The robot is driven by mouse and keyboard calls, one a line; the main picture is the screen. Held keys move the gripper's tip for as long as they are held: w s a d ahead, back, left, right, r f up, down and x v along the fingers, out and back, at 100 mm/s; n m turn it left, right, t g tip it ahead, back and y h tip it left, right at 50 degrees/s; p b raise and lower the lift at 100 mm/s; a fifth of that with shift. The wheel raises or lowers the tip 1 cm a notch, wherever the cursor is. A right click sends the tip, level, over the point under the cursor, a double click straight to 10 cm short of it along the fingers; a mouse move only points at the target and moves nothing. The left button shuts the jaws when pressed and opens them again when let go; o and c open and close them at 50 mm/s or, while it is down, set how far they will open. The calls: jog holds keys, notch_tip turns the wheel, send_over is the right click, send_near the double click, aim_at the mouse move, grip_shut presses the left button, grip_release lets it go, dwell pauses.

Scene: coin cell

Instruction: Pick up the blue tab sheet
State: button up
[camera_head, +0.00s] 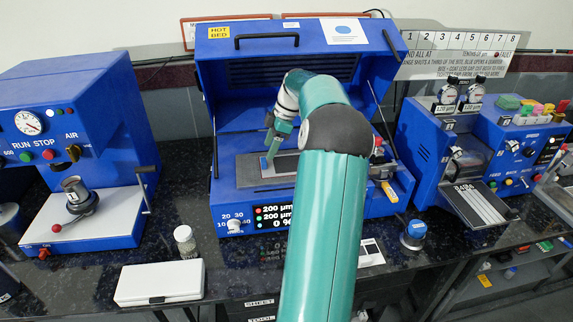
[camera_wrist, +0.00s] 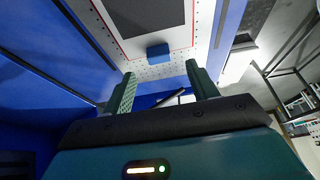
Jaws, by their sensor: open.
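The blue tab sheet (camera_wrist: 148,16) shows in the wrist view as a dark grey sheet with a blue tab (camera_wrist: 158,52) on its near edge. It lies on a white perforated bed with a red outline (camera_wrist: 185,68). My gripper (camera_wrist: 159,70) is open and empty, its two green fingers apart, with the tab ahead of and between the fingertips. In the head view my gripper (camera_head: 270,150) points down over the bed of the open blue hot-bed machine (camera_head: 225,198). My arm hides part of that bed, and contact with the sheet cannot be told.
The raised lid (camera_head: 225,70) stands behind my arm. A blue press (camera_head: 95,110) stands left and another blue machine (camera_head: 425,150) right. A white box (camera_head: 160,283), a small jar (camera_head: 185,240) and a blue-capped knob (camera_head: 415,231) sit on the dark bench.

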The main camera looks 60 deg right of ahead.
aim_at(263, 160)
jog(key=x, duration=0.5)
jog(key=shift+w+a+f, duration=0.1)
jog(key=shift+w, duration=0.15)
jog(key=c, duration=1.1)
